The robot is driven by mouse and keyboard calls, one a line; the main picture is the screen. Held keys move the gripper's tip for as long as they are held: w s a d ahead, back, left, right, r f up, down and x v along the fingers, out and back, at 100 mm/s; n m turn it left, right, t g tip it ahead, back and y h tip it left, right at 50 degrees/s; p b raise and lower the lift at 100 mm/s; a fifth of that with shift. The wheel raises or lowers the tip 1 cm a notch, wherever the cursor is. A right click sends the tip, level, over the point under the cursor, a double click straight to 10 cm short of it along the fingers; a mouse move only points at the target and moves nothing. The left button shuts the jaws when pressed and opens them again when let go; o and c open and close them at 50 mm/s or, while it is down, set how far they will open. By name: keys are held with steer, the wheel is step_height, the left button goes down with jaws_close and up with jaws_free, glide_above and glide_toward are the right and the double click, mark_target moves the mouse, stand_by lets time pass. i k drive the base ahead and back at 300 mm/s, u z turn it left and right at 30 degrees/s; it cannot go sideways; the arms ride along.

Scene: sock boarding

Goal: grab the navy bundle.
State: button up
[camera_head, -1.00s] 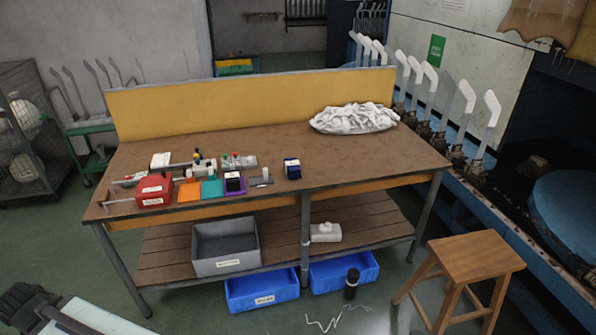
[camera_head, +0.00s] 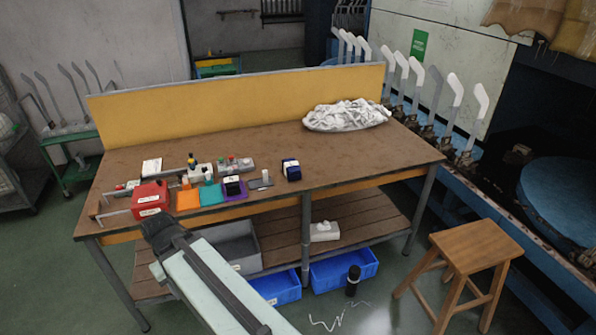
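The navy bundle (camera_head: 291,170) is a small dark blue block with a pale label. It stands on the brown worktable (camera_head: 330,160), near the middle of the top and right of the coloured pads. My gripper (camera_head: 157,228) is dark and shows at the upper end of my pale arm, by the table's front left edge. It is well to the left of the navy bundle and apart from it. Its fingers are too dark and small to tell whether they are open or shut.
A red box (camera_head: 150,199), orange (camera_head: 188,200), teal (camera_head: 211,194) and purple (camera_head: 238,195) pads, and a black bundle (camera_head: 232,185) lie left of the navy bundle. A white cloth heap (camera_head: 346,115) is at the back right. A wooden stool (camera_head: 476,247) stands front right.

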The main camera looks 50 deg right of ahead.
mark_target(291, 166)
steer(key=z, duration=0.15)
steer(key=i, duration=1)
steer(key=u, duration=0.1)
